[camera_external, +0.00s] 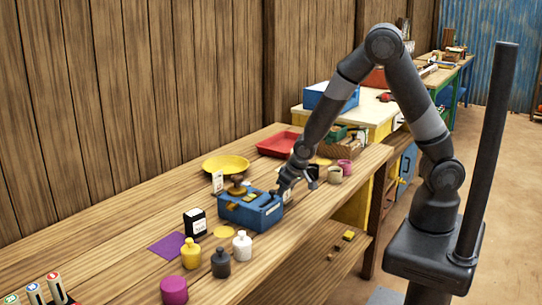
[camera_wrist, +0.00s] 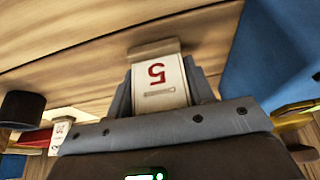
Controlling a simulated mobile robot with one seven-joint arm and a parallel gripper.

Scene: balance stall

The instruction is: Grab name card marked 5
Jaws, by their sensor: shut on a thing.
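The name card marked 5 (camera_wrist: 158,75) is white with a red 5, which shows upside down in the wrist view. It stands between the two grey fingers of my gripper (camera_wrist: 163,92), which is shut on it. The lower part of the card is hidden behind the gripper body. In the external view my gripper (camera_external: 281,188) is low over the wooden bench, just right of the blue box (camera_external: 262,218). The card cannot be made out there.
The blue box's side (camera_wrist: 285,50) is close at the right in the wrist view. A dark cup (camera_external: 311,172) and a beige cup (camera_external: 335,174) stand right of my gripper. A yellow dish (camera_external: 226,165) and a red tray (camera_external: 278,144) lie behind. Bottles stand at the front.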

